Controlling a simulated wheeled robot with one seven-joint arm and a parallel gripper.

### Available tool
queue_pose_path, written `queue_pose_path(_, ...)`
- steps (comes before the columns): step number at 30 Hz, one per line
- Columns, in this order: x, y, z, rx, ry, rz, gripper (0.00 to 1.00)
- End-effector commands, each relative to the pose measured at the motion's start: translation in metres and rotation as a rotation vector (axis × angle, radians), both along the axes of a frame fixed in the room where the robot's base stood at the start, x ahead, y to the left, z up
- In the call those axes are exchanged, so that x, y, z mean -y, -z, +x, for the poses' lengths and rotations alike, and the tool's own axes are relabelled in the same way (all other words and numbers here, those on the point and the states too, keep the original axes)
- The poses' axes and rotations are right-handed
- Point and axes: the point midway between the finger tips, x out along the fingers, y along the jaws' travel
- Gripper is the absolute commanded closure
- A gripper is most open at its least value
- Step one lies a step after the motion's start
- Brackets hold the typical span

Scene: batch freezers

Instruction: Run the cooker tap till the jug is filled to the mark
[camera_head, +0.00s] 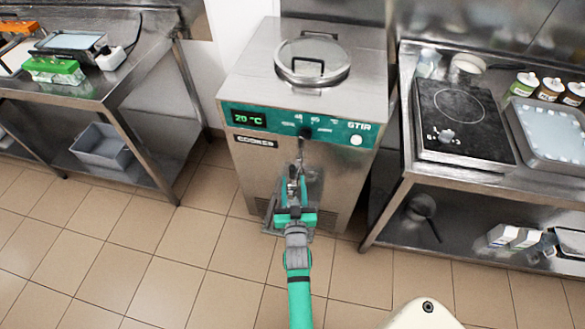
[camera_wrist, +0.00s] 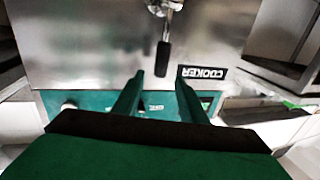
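The cooker (camera_head: 255,175) is a steel cabinet with a round lid and a green panel reading 20 °C. Its tap (camera_head: 301,156) is on the front below the panel, with a black lever (camera_head: 304,132) pointing up. In the wrist view, which is upside down, the black lever (camera_wrist: 163,57) hangs from the metal tap near the top. My gripper (camera_head: 295,185) is in front of the cooker's front, below the panel. In the wrist view my gripper (camera_wrist: 160,88) has its fingers apart with nothing between them; the lever is beyond the tips. I cannot make out the jug.
A steel table (camera_head: 140,80) with a green box (camera_head: 52,70) stands left; a grey bin (camera_head: 103,145) is on its lower shelf. A right-hand bench (camera_head: 395,195) holds a black hob (camera_head: 465,120) and a tray (camera_head: 550,130). Tiled floor is clear in front.

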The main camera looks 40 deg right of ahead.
Motion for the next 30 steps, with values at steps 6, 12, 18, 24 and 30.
queue_pose_path(6, 0.021, -0.001, 0.032, 0.001, -0.001, -0.001, 0.62)
queue_pose_path(12, 0.033, 0.0, 0.05, 0.0, -0.002, 0.0, 0.62)
queue_pose_path(18, 0.038, 0.0, 0.057, 0.0, -0.001, 0.0, 0.62)
queue_pose_path(24, 0.038, 0.0, 0.057, 0.0, -0.001, 0.0, 0.62)
queue_pose_path(30, 0.038, 0.0, 0.057, 0.0, -0.001, 0.0, 0.95)
